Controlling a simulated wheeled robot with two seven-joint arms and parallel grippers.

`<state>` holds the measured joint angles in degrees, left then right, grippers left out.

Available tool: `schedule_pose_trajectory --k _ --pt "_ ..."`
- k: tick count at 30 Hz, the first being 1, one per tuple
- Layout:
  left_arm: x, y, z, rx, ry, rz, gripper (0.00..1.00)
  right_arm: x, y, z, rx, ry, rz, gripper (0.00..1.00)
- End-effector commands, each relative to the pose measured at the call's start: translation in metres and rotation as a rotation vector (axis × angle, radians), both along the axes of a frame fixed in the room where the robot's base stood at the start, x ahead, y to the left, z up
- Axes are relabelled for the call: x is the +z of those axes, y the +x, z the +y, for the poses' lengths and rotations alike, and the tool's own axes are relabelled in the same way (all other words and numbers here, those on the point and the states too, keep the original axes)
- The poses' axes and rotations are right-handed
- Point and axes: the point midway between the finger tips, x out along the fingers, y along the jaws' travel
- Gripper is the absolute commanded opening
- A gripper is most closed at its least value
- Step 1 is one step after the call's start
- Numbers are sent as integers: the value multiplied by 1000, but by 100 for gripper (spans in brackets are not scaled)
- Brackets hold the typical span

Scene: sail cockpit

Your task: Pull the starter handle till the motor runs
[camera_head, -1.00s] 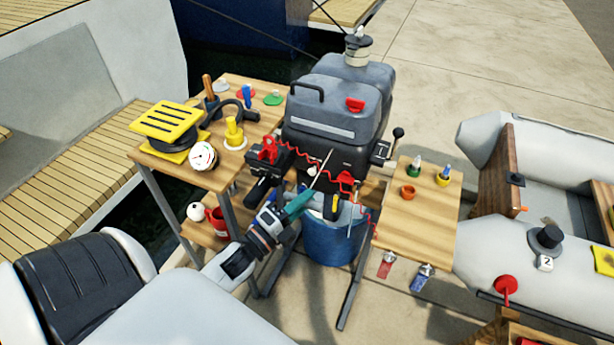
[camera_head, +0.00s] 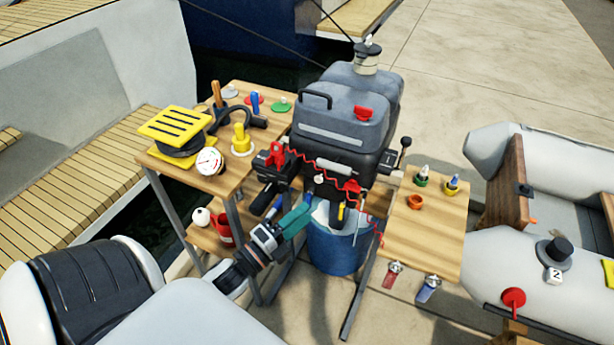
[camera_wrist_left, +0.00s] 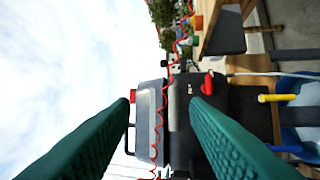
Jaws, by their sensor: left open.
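The grey outboard motor (camera_head: 338,125) stands at the middle of the head view. A pale grey bar (camera_head: 335,167) lies across its dark front; it looks like the starter handle, but I cannot be sure. The bar also shows in the left wrist view (camera_wrist_left: 173,105). A red knob (camera_head: 352,186) sits below it and shows in the wrist view (camera_wrist_left: 208,82). My left gripper (camera_head: 300,213) has green fingers and is in front of and below the bar. Its fingers (camera_wrist_left: 160,103) are apart with nothing held between them. My right gripper is not in view.
A red coiled cord (camera_head: 312,160) runs across the motor's front. A blue bucket (camera_head: 337,250) stands below. A wooden table with tools (camera_head: 222,182) is on the left, a small side shelf (camera_head: 425,230) on the right. A grey inflatable boat (camera_head: 500,262) lies further right.

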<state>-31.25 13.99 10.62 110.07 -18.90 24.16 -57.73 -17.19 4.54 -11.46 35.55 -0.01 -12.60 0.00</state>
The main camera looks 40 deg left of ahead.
Motion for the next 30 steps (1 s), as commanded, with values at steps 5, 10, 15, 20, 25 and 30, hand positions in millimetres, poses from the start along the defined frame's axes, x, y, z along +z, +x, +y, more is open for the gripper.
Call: schedule_pose_trajectory --k 5,10,15,20,25,30 --pt "-12 -41 7 2 -1 5 42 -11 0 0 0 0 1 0" --pt "-16 -71 12 2 0 4 42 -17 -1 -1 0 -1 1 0" --pt "-17 -87 15 2 0 2 42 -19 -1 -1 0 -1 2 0" --pt "-17 -91 15 1 1 -1 42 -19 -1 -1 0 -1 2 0" --pt "-17 -90 15 1 1 0 42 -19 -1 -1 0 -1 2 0" --pt "-17 -90 15 1 1 0 42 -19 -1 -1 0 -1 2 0"
